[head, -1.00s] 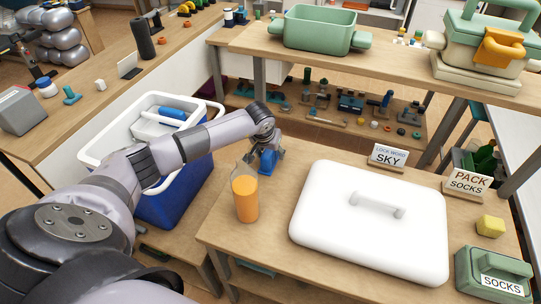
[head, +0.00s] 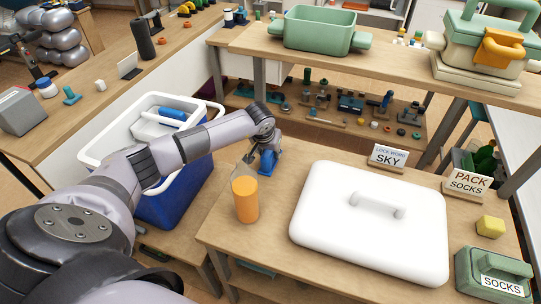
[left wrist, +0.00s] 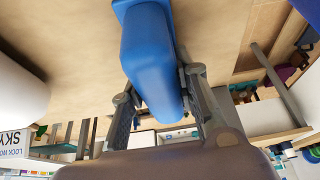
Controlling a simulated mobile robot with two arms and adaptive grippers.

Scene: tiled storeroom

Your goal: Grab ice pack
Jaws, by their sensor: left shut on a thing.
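A blue block with rounded edges, which looks like the ice pack (head: 268,161), is at the far left part of the front table, behind the orange jug. My left gripper (head: 259,155) is shut on it, with the arm reaching over from the left. In the left wrist view the ice pack (left wrist: 148,48) sits between the two fingers and extends out past their tips. The arm's end hides part of it in the head view. I cannot tell whether it touches the table. My right gripper is not in view.
A glass jug of orange liquid (head: 245,198) stands close in front of the gripper. The open blue cooler (head: 172,206) with a white rim stands left, under my arm. Signs (head: 389,157) stand at the back.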

